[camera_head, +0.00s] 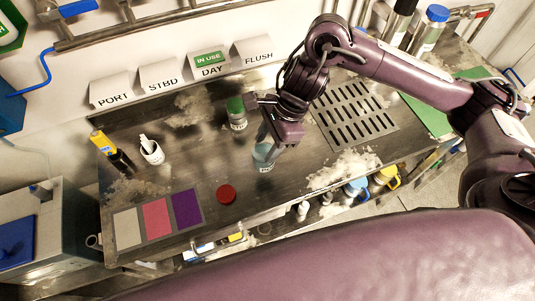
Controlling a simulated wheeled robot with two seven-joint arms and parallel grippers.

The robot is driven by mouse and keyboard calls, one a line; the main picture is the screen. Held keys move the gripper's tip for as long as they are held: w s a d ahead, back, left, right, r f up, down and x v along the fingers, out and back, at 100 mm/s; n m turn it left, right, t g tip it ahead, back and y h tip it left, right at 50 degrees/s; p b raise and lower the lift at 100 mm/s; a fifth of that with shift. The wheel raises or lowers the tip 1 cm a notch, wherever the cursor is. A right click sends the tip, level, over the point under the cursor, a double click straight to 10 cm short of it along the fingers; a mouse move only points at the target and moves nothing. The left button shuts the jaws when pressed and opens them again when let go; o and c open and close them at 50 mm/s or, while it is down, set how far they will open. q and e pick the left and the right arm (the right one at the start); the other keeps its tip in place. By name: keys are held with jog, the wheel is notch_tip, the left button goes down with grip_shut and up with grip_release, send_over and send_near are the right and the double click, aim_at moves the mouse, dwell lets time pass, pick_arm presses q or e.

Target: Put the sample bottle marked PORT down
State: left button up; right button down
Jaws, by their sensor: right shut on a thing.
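My right gripper (268,132) is shut on a clear, bluish sample bottle (264,156). The bottle is over the middle of the dark metal bench (185,150). Its white label is too small to read surely, and its top is hidden by the gripper. I cannot tell whether its base touches the bench. Another bottle with a green cap (236,113) stands just behind and to the left. A red round cap (227,194) lies on the bench in front and to the left. The PORT sign (112,95) stands at the back left. My left gripper is not in view.
STBD, DAY and FLUSH signs stand along the back; DAY bears a green IN USE tag (209,58). A slotted drain plate (355,117) is right. The bench before the PORT sign is partly clear.

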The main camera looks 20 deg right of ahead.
jog(key=shift+f, duration=2.95)
jog(key=shift+b, duration=0.3)
jog(key=shift+f, duration=0.15)
jog(key=c, duration=0.7)
grip_release()
jog(key=shift+r+p, duration=0.3)
jog(key=shift+r, duration=0.05)
jog(key=v, duration=1.1)
jog(key=shift+d+r+b, duration=0.15)
jog(key=shift+r+b, duration=0.15)
jog(key=shift+r, duration=0.05)
